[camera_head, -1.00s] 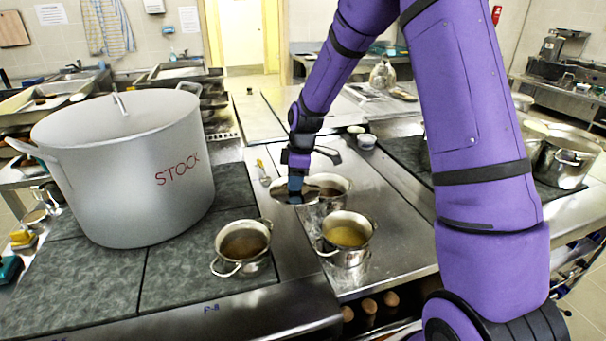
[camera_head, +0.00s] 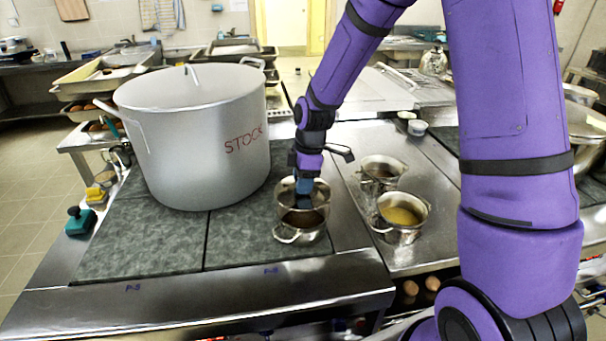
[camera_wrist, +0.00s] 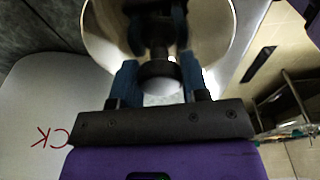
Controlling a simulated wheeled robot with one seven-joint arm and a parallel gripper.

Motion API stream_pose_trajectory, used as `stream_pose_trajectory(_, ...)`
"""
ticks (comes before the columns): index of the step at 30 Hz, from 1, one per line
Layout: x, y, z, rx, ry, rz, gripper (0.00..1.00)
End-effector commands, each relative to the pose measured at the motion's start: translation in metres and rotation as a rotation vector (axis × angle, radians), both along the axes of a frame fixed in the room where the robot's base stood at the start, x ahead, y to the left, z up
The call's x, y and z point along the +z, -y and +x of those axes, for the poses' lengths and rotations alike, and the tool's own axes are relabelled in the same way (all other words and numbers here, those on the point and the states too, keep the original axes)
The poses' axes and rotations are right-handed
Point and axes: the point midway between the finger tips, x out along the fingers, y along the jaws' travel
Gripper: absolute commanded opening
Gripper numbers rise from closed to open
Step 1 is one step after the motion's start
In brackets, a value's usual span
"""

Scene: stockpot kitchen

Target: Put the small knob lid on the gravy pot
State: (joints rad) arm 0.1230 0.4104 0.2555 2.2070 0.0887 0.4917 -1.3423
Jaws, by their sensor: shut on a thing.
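My gripper (camera_head: 305,197) is shut on the dark knob of the small shiny lid (camera_head: 286,192). In the wrist view my gripper (camera_wrist: 157,72) has a blue finger on each side of the knob, and the lid (camera_wrist: 106,28) fills the top. The lid is held over the back part of a small two-handled metal pot (camera_head: 300,236) with brown contents, likely the gravy pot. Its front opening still shows below the lid. I cannot tell whether lid and rim touch.
The big STOCK pot (camera_head: 195,140) stands close on the left. On the steel strip to the right are a small pot with yellow contents (camera_head: 400,232) and another with dark contents (camera_head: 382,184). Small white tubs (camera_head: 417,128) stand behind. The hob's front is clear.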

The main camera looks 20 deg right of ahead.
Motion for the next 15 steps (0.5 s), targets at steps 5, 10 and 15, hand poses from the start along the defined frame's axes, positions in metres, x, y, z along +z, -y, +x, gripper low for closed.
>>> stream_pose_trajectory(5, -0.016, -0.001, 0.000, 0.001, -0.003, 0.001, 0.15)
stream_pose_trajectory(10, -0.030, 0.000, 0.000, 0.000, -0.002, 0.000, 0.15)
stream_pose_trajectory(15, -0.039, 0.000, 0.000, -0.001, -0.001, 0.000, 0.15)
